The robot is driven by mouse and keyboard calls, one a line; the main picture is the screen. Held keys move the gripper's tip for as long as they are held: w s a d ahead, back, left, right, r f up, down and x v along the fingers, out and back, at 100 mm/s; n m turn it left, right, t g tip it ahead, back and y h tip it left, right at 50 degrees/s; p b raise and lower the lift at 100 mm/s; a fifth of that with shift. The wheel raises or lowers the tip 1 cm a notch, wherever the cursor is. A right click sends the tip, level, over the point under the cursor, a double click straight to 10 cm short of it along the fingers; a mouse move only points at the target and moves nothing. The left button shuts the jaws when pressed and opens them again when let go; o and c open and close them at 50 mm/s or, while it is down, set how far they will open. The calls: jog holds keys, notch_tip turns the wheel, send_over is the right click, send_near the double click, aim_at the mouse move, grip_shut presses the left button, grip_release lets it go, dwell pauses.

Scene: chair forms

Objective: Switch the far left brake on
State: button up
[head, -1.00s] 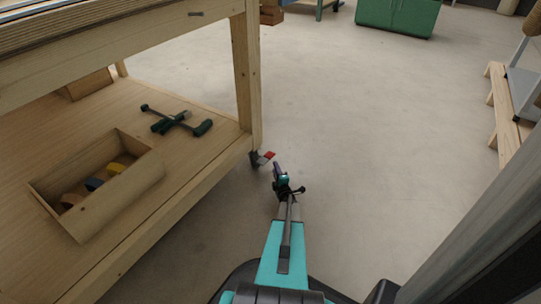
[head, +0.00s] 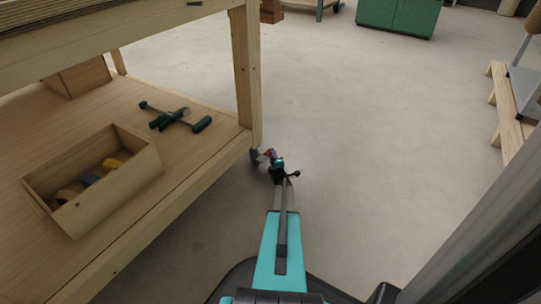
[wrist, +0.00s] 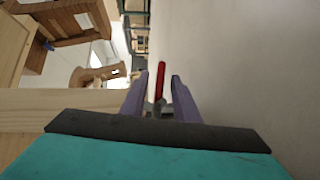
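The brake is a small red lever (wrist: 160,80) on the caster (head: 256,156) under the near corner leg of the wooden workbench (head: 246,70). In the wrist view the red lever lies between the two purple fingers of my gripper (wrist: 159,90), with a gap showing on each side. The fingers are apart. In the head view my gripper (head: 272,156) is down by the caster and hides most of the red lever. Whether a finger touches the lever, I cannot tell.
The bench's lower shelf (head: 120,97) holds a wooden box (head: 130,188) with several items and a green-handled tool (head: 175,117). A green cabinet (head: 398,15) stands at the back. A wooden pallet (head: 507,115) is at the right. The floor (head: 370,120) between is clear.

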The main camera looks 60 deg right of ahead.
jog(key=shift+b+x, duration=0.65)
jog(key=shift+x, duration=1.35)
grip_shut()
